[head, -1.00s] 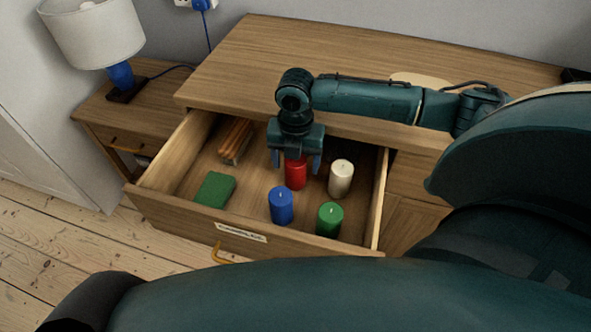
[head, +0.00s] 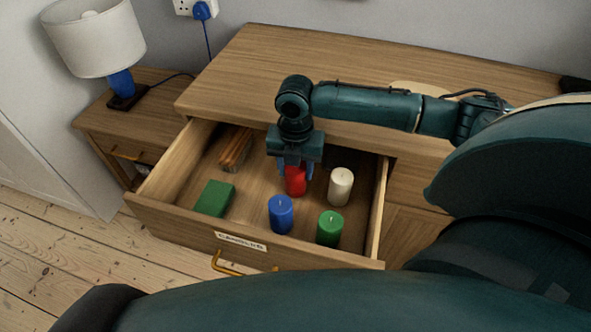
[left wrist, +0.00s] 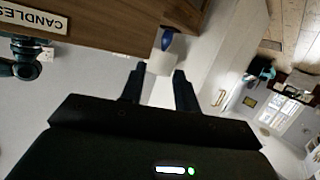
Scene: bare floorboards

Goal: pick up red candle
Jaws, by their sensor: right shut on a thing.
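The red candle (head: 295,183) stands in the open drawer (head: 160,212) of the wooden dresser. My right gripper (head: 296,172) reaches down into the drawer from above and is shut on the red candle, one finger on each side. The gripper hides the candle's top. My left gripper (left wrist: 157,76) shows in the left wrist view with its two fingers apart and nothing between them.
A blue candle (head: 281,215), a green candle (head: 330,229) and a white candle (head: 341,187) stand close around the red one. A green box (head: 214,198) and orange-brown sticks (head: 236,149) lie farther left. A lamp (head: 95,38) stands on the side table.

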